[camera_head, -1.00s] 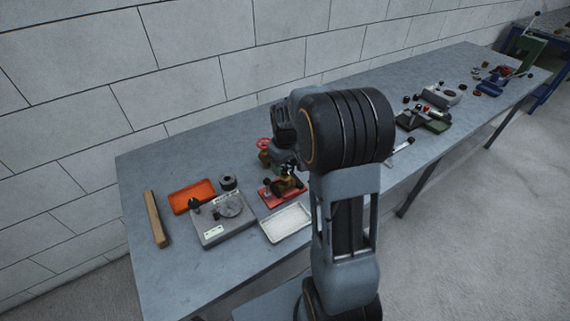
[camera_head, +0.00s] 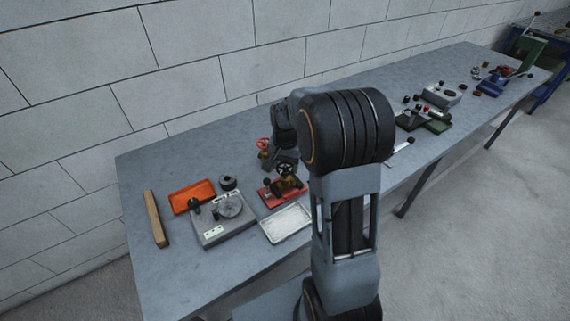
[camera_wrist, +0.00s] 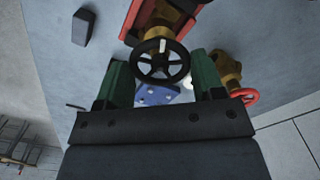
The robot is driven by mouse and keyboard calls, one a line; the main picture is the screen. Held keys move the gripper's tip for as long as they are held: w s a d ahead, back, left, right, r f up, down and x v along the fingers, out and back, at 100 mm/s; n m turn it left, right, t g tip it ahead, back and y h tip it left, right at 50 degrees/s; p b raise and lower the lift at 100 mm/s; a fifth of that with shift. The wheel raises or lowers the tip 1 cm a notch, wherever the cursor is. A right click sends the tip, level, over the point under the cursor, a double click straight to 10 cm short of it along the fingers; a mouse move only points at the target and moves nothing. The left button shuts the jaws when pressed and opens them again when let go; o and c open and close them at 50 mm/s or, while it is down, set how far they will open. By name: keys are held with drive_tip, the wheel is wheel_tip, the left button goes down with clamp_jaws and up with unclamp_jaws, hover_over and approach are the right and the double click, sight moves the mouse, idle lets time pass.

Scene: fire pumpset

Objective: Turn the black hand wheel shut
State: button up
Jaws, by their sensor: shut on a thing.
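The black hand wheel (camera_head: 287,168) sits on a brass valve (camera_head: 288,184) with a red base (camera_head: 276,194) on the bench. In the wrist view the same spoked wheel (camera_wrist: 162,74) lies between my green fingers, with a pale mark on its far side. My gripper (camera_wrist: 162,66) is shut on the wheel, one finger at each side of the rim. In the head view my wrist stands just behind the wheel, and the fingertips are not clear there.
A red hand wheel (camera_head: 263,142) on a brass fitting stands close by, also in the wrist view (camera_wrist: 243,96). A white tray (camera_head: 287,237), a grey device (camera_head: 220,232), an orange tray (camera_head: 178,207) and a wooden bar (camera_head: 156,232) lie around. A block wall is behind.

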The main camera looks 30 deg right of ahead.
drive_tip(key=shift+m, duration=2.2)
drive_tip(key=o, duration=0.9)
drive_tip(key=shift+o, duration=0.2)
drive_tip(key=shift+r, duration=0.1)
wheel_tip(320, 180, up, 14)
drive_tip(key=shift+f, duration=0.2)
